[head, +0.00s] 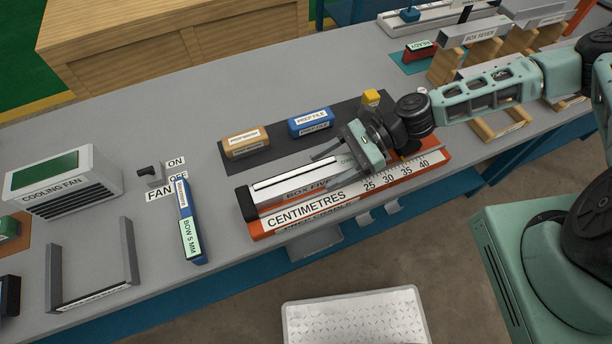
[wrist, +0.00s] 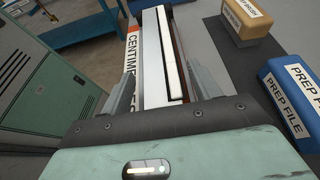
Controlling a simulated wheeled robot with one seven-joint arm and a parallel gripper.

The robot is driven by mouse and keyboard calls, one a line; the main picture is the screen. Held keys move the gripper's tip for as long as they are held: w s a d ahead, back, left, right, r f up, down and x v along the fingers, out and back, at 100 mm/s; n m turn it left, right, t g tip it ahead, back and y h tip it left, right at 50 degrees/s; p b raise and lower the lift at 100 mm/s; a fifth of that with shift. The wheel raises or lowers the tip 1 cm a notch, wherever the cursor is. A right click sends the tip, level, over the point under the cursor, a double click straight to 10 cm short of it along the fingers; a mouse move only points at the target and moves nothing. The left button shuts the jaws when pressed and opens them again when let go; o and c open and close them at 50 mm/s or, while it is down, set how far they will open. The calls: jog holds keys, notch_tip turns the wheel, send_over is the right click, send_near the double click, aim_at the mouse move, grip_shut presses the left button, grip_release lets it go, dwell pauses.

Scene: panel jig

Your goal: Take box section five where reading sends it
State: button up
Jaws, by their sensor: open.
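Box section five is a long pale bar (head: 285,182) marked BOX FIVE, lying along the orange measuring rule (head: 257,231) marked CENTIMETRES. Its left end is near a black end block (head: 247,204); its right end is hidden under my gripper. My gripper (head: 325,168) is open over the bar, one finger on each long side; I cannot tell whether they touch it. The wrist view shows the pale bar (wrist: 172,55) running away between the fingers. Scale numbers from 25 to 40 show to the right of my gripper, but the reading at the bar's end is hidden.
Behind the rule, a dark mat holds a tan block (head: 246,142), a blue PREP FILE block (head: 310,122) and a yellow-topped item (head: 371,98). Left are a blue BOW 5 MM piece (head: 190,228), a fan switch (head: 150,173) and a COOLING FAN (head: 62,182). BOX SEVEN (head: 478,36) stands back right.

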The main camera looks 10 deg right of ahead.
jog(key=c, duration=1.2)
jog(key=shift+c, duration=0.2)
jog(key=shift+r, duration=0.15)
